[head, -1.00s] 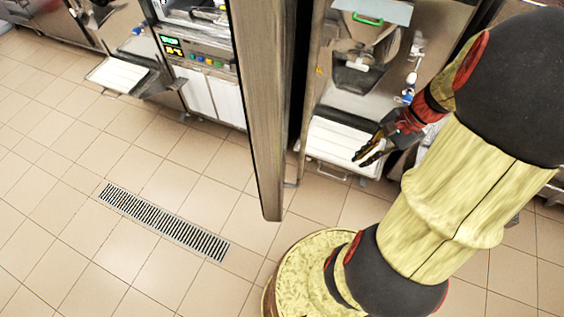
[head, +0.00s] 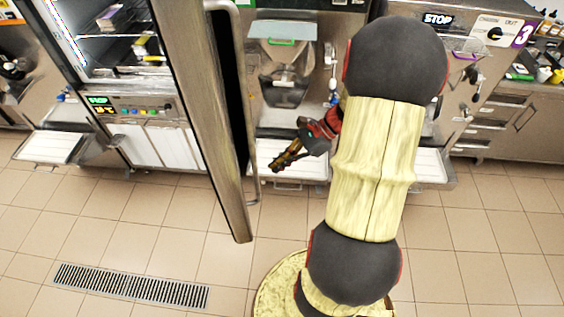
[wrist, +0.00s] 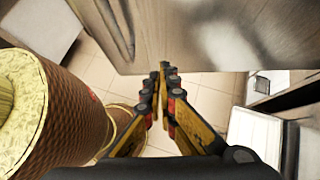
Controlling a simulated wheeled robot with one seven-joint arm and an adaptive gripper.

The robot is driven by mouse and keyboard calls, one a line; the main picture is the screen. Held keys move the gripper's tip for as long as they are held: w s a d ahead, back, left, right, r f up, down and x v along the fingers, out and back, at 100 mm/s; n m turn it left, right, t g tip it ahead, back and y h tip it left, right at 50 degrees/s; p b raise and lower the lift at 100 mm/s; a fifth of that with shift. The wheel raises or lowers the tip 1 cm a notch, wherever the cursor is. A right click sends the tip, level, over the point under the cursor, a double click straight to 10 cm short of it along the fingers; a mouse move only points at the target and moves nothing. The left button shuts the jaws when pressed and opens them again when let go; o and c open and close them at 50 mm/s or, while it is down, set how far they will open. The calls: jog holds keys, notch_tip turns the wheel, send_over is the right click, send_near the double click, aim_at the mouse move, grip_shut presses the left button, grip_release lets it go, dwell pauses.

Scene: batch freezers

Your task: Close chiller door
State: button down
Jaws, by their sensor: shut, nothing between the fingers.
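The chiller door (head: 196,90) is a tall steel panel standing open, nearly edge-on in the head view, swung out from the chiller (head: 105,60) at left, whose lit shelves show. A long handle (head: 248,150) runs along the door's right side. My gripper (head: 277,168) is shut and empty, to the right of the door and its handle, in front of a machine. In the wrist view my gripper (wrist: 164,68) points at a broad steel surface (wrist: 200,35), probably the door. I cannot tell whether the fingertips touch it.
A batch freezer (head: 282,70) with a white tray (head: 300,165) stands behind my gripper. A white tray (head: 50,147) juts out at left. The tiled floor with a drain grate (head: 130,287) is clear in front.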

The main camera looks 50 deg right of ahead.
jog(key=w+a+f, duration=0.3)
jog(key=w+a, duration=0.1)
jog(key=a, duration=0.3)
jog(key=shift+f+b, duration=0.3)
jog(key=shift+w, duration=0.1)
